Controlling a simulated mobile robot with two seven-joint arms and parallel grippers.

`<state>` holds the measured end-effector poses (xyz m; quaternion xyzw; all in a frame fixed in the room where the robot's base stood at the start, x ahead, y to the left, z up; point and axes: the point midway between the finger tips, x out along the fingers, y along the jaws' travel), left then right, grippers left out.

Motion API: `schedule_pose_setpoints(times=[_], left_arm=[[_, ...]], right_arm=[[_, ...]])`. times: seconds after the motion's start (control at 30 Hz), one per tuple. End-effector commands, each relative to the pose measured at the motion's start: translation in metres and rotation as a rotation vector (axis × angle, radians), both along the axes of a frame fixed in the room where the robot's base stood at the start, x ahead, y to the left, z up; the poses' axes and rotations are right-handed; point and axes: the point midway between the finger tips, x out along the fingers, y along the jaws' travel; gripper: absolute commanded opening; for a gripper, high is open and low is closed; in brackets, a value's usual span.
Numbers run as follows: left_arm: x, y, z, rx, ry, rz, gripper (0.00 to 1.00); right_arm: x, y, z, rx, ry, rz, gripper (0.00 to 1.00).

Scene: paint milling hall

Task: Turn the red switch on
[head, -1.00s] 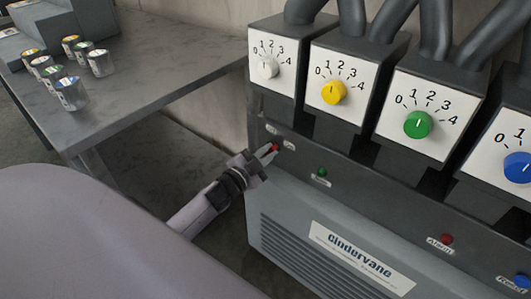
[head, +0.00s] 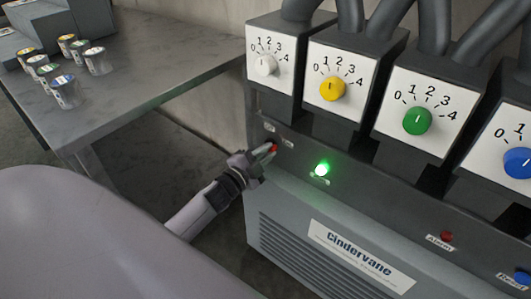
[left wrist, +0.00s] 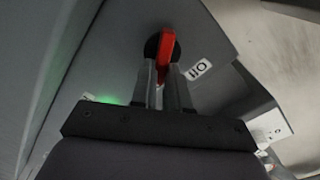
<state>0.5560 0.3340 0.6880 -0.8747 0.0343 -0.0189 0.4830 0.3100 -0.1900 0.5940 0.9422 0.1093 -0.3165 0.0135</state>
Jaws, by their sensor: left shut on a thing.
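The red switch (head: 274,148) is on the dark front panel of the machine, at its left end. My left gripper (head: 268,153) is shut on it, with its fingers mostly covering it in the head view. In the left wrist view the red switch lever (left wrist: 167,45) stands out between the fingertips, in front of a round dark base (left wrist: 151,47). A small white label (left wrist: 199,69) sits beside it. The green lamp (head: 321,170) to the right of the switch glows brightly. My right gripper is in neither view.
White dial plates with white (head: 266,65), yellow (head: 332,88), green (head: 417,121) and blue (head: 517,162) knobs stand above the panel. A red Alarm lamp (head: 446,237) is at lower right. A grey table (head: 150,85) with several cans stands at left.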

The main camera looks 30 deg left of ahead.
Motion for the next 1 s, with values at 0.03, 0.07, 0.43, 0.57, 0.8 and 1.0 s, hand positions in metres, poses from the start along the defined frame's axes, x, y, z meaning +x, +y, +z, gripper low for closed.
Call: schedule_pose_setpoints(times=[0.03,0.07,0.43,0.57,0.8,1.0], left_arm=[[0.000,0.000,0.000,-0.001,0.000,-0.001,0.00],[0.000,0.000,0.000,-0.001,0.000,-0.001,0.00],[0.000,0.000,0.000,-0.002,0.001,-0.001,0.40],[-0.005,0.000,0.000,-0.002,0.001,-0.001,0.40],[-0.036,0.003,-0.001,-0.004,0.004,0.000,0.40],[-0.060,0.004,0.000,-0.003,0.002,0.000,0.40]], right_arm=[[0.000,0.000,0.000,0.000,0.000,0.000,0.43],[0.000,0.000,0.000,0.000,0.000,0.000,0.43],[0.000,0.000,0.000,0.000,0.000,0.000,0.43],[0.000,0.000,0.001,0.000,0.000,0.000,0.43],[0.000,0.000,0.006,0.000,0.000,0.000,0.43],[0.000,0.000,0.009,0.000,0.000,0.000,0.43]])
